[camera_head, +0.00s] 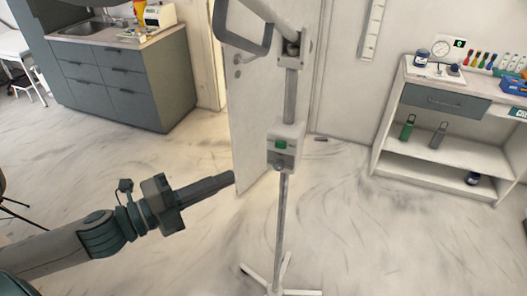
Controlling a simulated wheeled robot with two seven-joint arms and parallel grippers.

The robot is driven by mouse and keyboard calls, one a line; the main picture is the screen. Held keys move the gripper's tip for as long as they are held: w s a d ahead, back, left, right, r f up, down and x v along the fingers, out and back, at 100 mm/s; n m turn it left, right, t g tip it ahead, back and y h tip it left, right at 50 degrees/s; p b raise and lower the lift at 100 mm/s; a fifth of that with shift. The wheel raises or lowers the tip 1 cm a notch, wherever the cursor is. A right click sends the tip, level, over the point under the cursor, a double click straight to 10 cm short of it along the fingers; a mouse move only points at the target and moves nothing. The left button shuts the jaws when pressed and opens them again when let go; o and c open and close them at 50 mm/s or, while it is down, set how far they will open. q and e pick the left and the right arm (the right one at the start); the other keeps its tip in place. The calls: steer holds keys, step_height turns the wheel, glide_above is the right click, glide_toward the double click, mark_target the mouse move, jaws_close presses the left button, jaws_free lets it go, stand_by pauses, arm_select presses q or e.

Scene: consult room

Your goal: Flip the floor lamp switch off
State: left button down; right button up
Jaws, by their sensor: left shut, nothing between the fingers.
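The floor lamp (290,95) stands upright in the middle of the view, with a grey pole, a jointed upper arm and a splayed foot (280,291) at the bottom edge. My left gripper (230,178) is shut and empty, pointing right. Its fingertips are left of the switch box and slightly lower in the picture, with a gap between them. My right gripper is not in view.
A grey cabinet with a sink (125,85) stands at the back left. A white door (258,110) is behind the lamp. A white shelf unit (437,145) with bottles stands at the right. The floor around the lamp is mostly clear.

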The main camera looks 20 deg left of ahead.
arm_select(q)
steer(key=shift+w+d, duration=0.1)
steer(key=b, duration=0.2)
glide_toward(279, 146)
steer(key=s+d+x, duration=0.1)
steer(key=x, duration=0.4)
steer(key=shift+w+a, duration=0.3)
steer(key=shift+w, duration=0.35)
stand_by(0.4)
steer(key=shift+a, duration=0.1)
